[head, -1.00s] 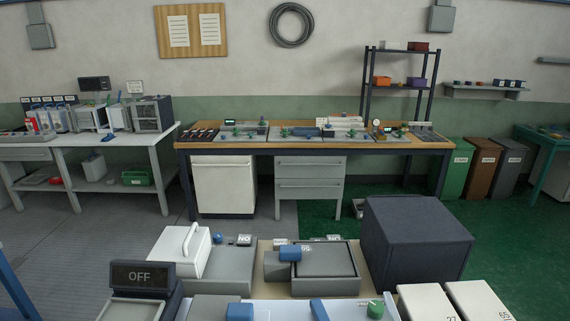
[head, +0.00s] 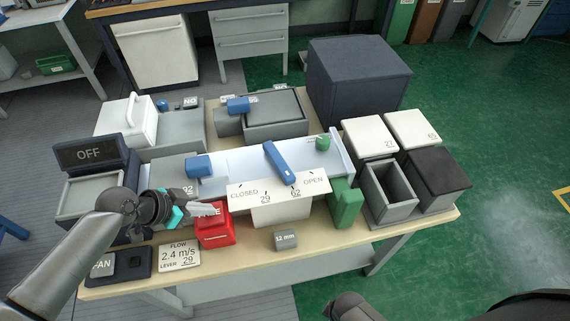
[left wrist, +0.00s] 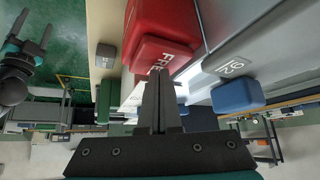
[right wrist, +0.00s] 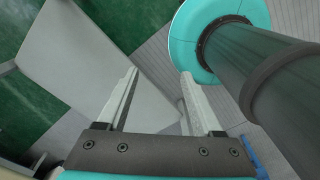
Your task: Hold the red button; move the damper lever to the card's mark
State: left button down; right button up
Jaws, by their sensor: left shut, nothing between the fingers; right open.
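The red button box (head: 215,232) stands at the table's front. In the left wrist view its red button (left wrist: 160,52) carries partly hidden white lettering. My left gripper (head: 208,210) is shut and empty, its tips at the button's top; I cannot tell whether it is pressed. The blue damper lever (head: 278,163) slants on the pale duct, its near end towards the 62 side of the white scale (head: 252,193), marked CLOSED, 29, 62, OPEN. The flow card (head: 179,256) reads 2.4 m/s, LEVER 29. My right gripper (right wrist: 155,95) is open and empty, away from the table.
A display (head: 90,153) reads OFF. A green block (head: 345,204) stands right of the scale, near a grey open box (head: 389,191) and white boxes. A grey 12 mm block (head: 286,240) lies at the front. A large dark box (head: 358,80) stands behind.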

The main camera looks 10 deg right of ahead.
jog(key=w+a+r+n+g, duration=0.1)
jog(key=w+a+r+n, duration=0.3)
jog(key=w+r+n, duration=0.35)
jog(key=n+t, duration=0.5)
jog(key=n, duration=1.7)
send_near(284, 169)
jog(key=shift+y, duration=0.4)
jog(key=shift+d+x, duration=0.15)
jog(key=shift+x, duration=1.3)
jog(key=shift+d+x, duration=0.15)
jog(key=shift+x, duration=1.3)
jog(key=shift+d+x, duration=0.15)
jog(key=shift+x, duration=1.3)
jog(key=shift+c, duration=0.2)
grip_shut()
